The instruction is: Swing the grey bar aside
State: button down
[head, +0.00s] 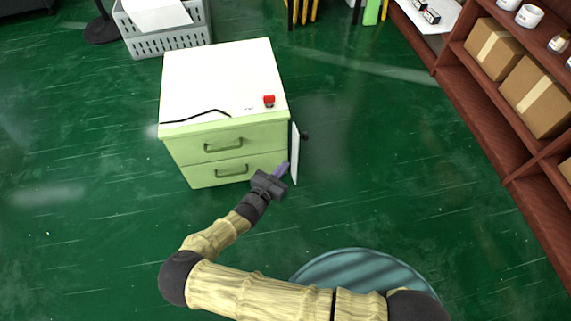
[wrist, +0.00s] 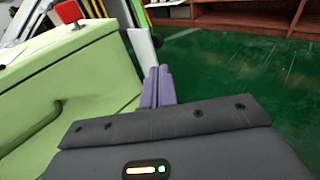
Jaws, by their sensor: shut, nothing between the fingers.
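A pale grey, flat upright bar (head: 295,160) stands at the right front corner of a light green two-drawer cabinet (head: 190,150). A small dark knob (head: 305,136) sticks out on its right side. My gripper (head: 283,168) is at the cabinet's front right, its purple fingers beside the lower part of the bar. In the wrist view the fingers (wrist: 158,86) are shut together and empty, just in front of the pale bar (wrist: 141,58). I cannot tell whether they touch it. The fingers partly hide the bar's lower end there.
The cabinet's white top (head: 215,80) carries a red knob-like piece (head: 269,100) and a thin black curved rod (head: 195,117). Green floor is clear right of the cabinet, up to a reddish-brown shelf (head: 490,110) with boxes.

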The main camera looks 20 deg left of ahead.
aim_at(307, 139)
jog(key=b+x, duration=0.4)
jog(key=x, duration=0.7)
jog(key=shift+w+d+f, duration=0.1)
jog(key=shift+f, duration=0.05)
jog(key=shift+w, duration=0.4)
jog(key=shift+w+d+r+p, duration=0.25)
jog(key=shift+w+p, duration=0.05)
jog(key=shift+p, duration=0.35)
jog(key=shift+w+d+f+p, duration=0.1)
jog(key=shift+w+f+p, duration=0.05)
jog(key=shift+w+p, duration=0.2)
jog(key=p+v, duration=0.4)
jog(key=v, duration=1.3)
jog(key=shift+s+p, duration=0.3)
jog(key=shift+s, duration=0.1)
jog(key=shift+f, duration=0.1)
